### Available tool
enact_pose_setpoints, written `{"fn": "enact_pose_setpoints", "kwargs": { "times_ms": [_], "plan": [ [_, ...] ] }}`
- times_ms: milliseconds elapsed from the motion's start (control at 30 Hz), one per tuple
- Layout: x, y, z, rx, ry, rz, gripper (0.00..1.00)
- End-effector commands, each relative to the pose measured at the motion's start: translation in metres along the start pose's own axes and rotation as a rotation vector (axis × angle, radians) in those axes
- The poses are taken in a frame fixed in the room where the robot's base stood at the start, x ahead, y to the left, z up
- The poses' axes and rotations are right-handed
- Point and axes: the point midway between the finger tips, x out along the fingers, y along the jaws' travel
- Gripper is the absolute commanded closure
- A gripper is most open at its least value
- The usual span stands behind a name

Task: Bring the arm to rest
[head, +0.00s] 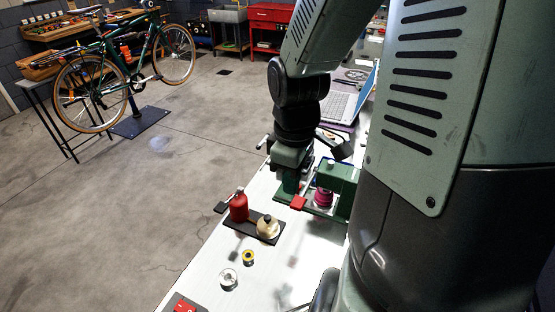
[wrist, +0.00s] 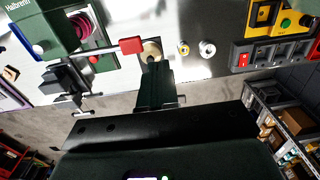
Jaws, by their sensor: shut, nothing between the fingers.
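My gripper (head: 290,184) hangs from the arm above the white workbench (head: 207,262), in front of the laptop and beside the green machine. In the wrist view my gripper (wrist: 155,68) shows as a dark green block reaching up from the dark hand body. Its fingers are shut with nothing between them. It looks apart from the bench top, but the exact height is hard to tell.
The green machine (wrist: 43,22) has a red-tipped lever (head: 298,202) close beside my gripper. A red bottle (head: 239,207) and a cream round piece (head: 268,228) stand nearer. A laptop (head: 339,107) lies behind. A bicycle (head: 128,60) stands across the open floor.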

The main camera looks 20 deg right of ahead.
Motion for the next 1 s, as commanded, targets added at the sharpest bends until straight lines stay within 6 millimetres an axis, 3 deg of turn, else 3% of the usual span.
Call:
{"fn": "enact_pose_setpoints", "kwargs": {
  "times_ms": [167,600,1000],
  "plan": [
    [0.016,0.004,0.000,-0.002,-0.001,-0.005,1.00],
    [0.078,0.023,-0.001,-0.001,0.000,-0.003,1.00],
    [0.087,0.027,0.000,0.001,0.001,0.000,1.00]
  ]
}}
